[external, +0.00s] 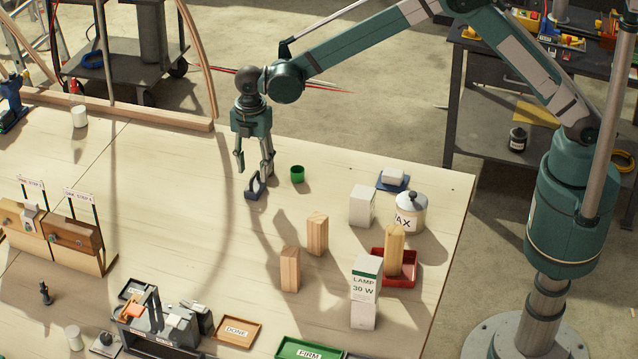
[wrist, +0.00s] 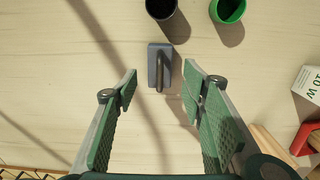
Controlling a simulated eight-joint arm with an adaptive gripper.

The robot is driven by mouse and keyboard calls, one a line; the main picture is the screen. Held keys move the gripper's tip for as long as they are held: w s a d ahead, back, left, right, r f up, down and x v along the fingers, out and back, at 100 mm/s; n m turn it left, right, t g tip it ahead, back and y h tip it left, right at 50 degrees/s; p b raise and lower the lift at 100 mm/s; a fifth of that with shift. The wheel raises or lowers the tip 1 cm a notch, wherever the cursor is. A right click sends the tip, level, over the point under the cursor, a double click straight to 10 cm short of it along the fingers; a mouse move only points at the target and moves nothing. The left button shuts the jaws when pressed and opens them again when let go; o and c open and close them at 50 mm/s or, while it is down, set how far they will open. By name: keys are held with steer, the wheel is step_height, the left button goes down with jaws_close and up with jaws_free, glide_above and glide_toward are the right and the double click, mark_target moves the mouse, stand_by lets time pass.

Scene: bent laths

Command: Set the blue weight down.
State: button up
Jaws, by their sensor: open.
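The blue weight (wrist: 153,75) is a small blue block with a dark bar handle on top. In the wrist view it appears on the pale table, between and slightly beyond my fingertips. In the external view the weight (external: 252,195) sits on the table just below my gripper (external: 254,172). My gripper, also in the wrist view (wrist: 160,73), is open with its fingers spread on either side, and clear gaps show between them and the weight. In the external view a finger partly overlaps the area behind the weight.
A dark cup (wrist: 166,14) is close beyond the weight, and a green cup (external: 297,174) stands to its right. Wooden blocks (external: 317,234), a white box (external: 362,206) and a lidded jar (external: 410,213) stand further right. The table left of my gripper is mostly clear.

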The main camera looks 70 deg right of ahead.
mark_target(257, 174)
steer(key=shift+r, duration=2.85)
steer(key=s+d+r+m+t, duration=0.2)
steer(key=s+d+r+m, duration=0.2)
steer(key=s+d+r, duration=0.65)
steer(key=s+d+r+m+t, duration=0.1)
steer(key=s+d+r+m, duration=0.55)
steer(key=s+r, duration=0.65)
steer(key=s+d+f+m+t, duration=0.1)
steer(key=s+d, duration=0.3)
steer(key=s, duration=0.6)
steer(key=s+d+f+m+t, duration=0.1)
steer(key=s+d+m, duration=0.3)
steer(key=s, duration=0.6)
steer(key=s+d+f+m+t, duration=0.2)
steer(key=s+d+f, duration=0.1)
steer(key=s, duration=0.7)
steer(key=shift+s+d+f, duration=0.15)
steer(key=shift+s+d, duration=0.2)
steer(key=shift+d, duration=0.35)
